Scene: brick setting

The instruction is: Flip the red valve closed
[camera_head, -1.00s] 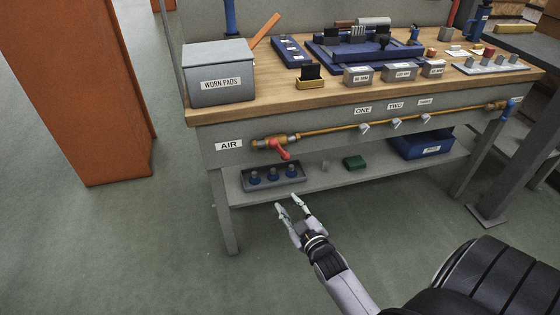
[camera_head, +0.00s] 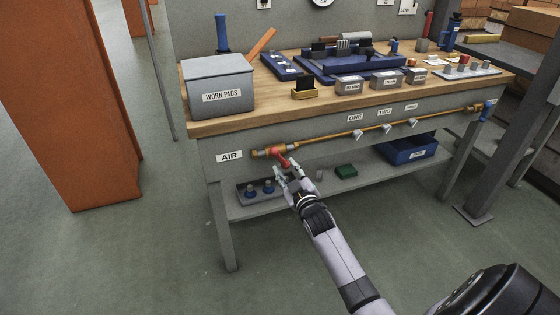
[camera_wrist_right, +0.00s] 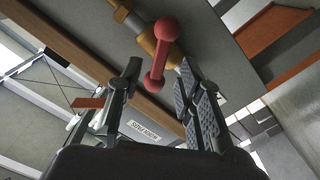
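The red valve handle (camera_head: 281,157) sits on the brass air pipe (camera_head: 330,138) along the bench front, just right of the AIR label (camera_head: 229,156). Its lower end points down and slightly right. My right gripper (camera_head: 285,174) is just below and in front of it, partly covering its lower end. In the right wrist view the red handle (camera_wrist_right: 161,55) has two rounded ends, and its lower end reaches toward the gap between the open fingers (camera_wrist_right: 158,95). I cannot tell if a finger touches it. My left gripper is not in view.
The workbench (camera_head: 215,122) carries a WORN PADS bin (camera_head: 219,93) and several small blocks. Its lower shelf holds a tray with blue-based pieces (camera_head: 250,192), a green block (camera_head: 346,171) and a blue bin (camera_head: 408,151). An orange cabinet (camera_head: 70,100) stands left. The floor between is clear.

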